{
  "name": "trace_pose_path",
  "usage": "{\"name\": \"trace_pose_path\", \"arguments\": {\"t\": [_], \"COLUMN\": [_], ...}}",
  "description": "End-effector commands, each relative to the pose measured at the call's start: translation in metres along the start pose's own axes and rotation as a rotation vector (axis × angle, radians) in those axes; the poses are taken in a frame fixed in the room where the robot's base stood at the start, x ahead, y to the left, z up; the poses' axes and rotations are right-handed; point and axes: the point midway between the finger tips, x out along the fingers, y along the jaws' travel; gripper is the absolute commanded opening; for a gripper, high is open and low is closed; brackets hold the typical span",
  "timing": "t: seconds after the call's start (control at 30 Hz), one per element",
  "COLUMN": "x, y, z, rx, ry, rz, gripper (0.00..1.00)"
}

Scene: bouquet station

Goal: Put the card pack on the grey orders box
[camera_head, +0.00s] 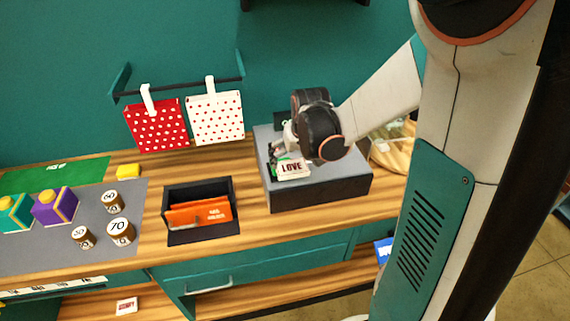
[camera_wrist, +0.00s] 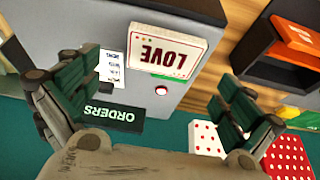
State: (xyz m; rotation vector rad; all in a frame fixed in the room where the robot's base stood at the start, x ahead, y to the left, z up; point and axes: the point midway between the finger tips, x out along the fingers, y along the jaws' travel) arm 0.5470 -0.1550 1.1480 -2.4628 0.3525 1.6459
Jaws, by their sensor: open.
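The white card pack marked LOVE (camera_head: 293,169) lies on top of the grey orders box (camera_head: 320,193), close to its front edge. The grey box (camera_wrist: 190,92) also bears a dark ORDERS sign (camera_wrist: 112,115). My gripper (camera_head: 281,148) is over the box, just behind the pack. In the wrist view its fingers (camera_wrist: 150,95) are spread wide with nothing between them, and the pack is apart from both.
A black tray (camera_head: 174,222) with orange envelopes stands left of the box. Dotted bags (camera_head: 215,117) hang behind. Weights (camera_head: 120,232) and purple and teal blocks (camera_head: 55,206) stand further left.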

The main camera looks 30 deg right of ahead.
Motion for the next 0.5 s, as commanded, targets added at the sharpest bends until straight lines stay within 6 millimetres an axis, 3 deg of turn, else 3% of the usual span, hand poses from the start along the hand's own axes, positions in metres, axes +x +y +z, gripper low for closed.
{"name": "trace_pose_path", "arguments": {"t": [0.17, 0.5], "x": [0.011, 0.050], "y": [-0.001, -0.004], "z": [0.000, 0.001], "rx": [-0.001, 0.000], "ry": [0.000, 0.000], "rz": [0.000, 0.000], "gripper": [1.00, 1.00]}}
